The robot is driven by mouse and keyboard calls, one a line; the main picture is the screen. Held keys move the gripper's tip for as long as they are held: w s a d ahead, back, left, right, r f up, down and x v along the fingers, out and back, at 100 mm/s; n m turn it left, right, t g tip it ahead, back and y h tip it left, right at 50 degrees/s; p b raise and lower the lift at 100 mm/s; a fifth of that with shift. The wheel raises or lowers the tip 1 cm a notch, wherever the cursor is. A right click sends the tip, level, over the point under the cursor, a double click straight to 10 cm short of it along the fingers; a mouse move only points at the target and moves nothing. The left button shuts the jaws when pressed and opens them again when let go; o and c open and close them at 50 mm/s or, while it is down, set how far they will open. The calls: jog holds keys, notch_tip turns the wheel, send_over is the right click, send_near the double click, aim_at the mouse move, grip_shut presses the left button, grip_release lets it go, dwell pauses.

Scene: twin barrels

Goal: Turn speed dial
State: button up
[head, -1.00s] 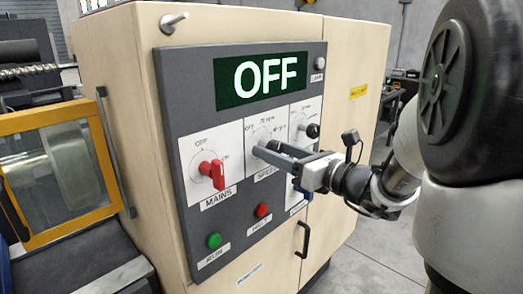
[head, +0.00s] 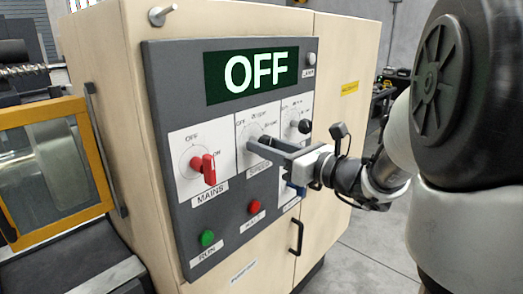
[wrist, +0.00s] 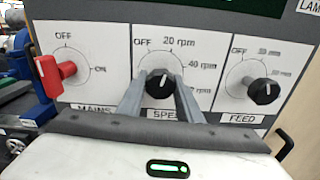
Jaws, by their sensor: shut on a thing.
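The speed dial (wrist: 159,84) is a black round knob with a pale mark, in the middle of the panel's dial row. The wrist view shows labels OFF, 20 rpm, 40 rpm and a partly hidden one around it. The mark seems to point up near 20 rpm. My gripper (wrist: 160,92) has its two grey fingers on either side of the knob, shut on it. In the head view my gripper (head: 262,146) reaches the dial from the right, and its fingers hide much of the knob. The display (head: 258,71) reads OFF.
The red mains switch (head: 209,169) is left of the speed dial, and the black feed dial (wrist: 263,91) is right of it. A green run button (head: 208,238) and a red button (head: 254,206) sit below. A cabinet handle (head: 296,237) is lower right.

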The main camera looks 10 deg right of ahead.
jog(key=n+b, duration=0.4)
jog(key=b, duration=0.1)
jog(key=n+b, duration=0.1)
jog(key=b, duration=0.2)
jog(key=shift+f+n, duration=0.3)
jog(key=shift+n, duration=0.1)
jog(key=n+b, duration=0.1)
jog(key=b, duration=0.1)
jog(key=n+b, duration=0.2)
jog(key=shift+r+b, duration=0.3)
jog(key=shift+b, duration=0.1)
jog(key=shift+d, duration=0.1)
jog(key=o, duration=1)
jog(key=shift+o, duration=0.2)
